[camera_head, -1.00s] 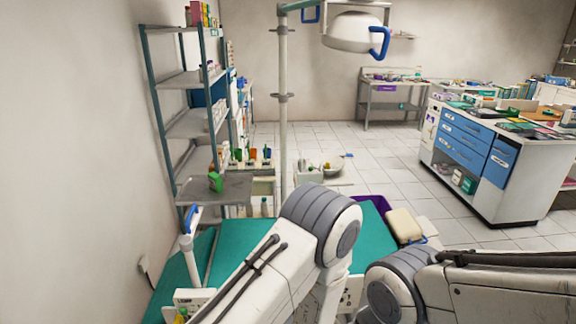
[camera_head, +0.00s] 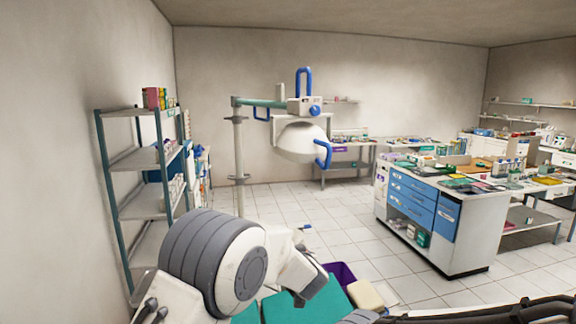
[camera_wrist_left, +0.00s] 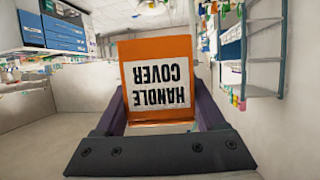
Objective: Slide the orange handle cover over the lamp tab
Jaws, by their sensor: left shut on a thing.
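The orange handle cover (camera_wrist_left: 158,48), with a white label reading HANDLE COVER upside down, is between the fingers of my left gripper (camera_wrist_left: 160,100) in the left wrist view. The gripper is shut on it. The white lamp head (camera_head: 298,139) hangs from a post in the head view. A blue loop handle (camera_head: 324,154) is on its right side, and another blue loop (camera_head: 304,80) stands above it. I cannot tell which part is the tab. The cover is not visible in the head view, and my right gripper is not in view.
The lamp's post (camera_head: 239,165) stands left of the lamp head. A metal shelf rack (camera_head: 150,160) is at the left wall. A blue-drawer cabinet (camera_head: 412,200) stands right. Floor between is open.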

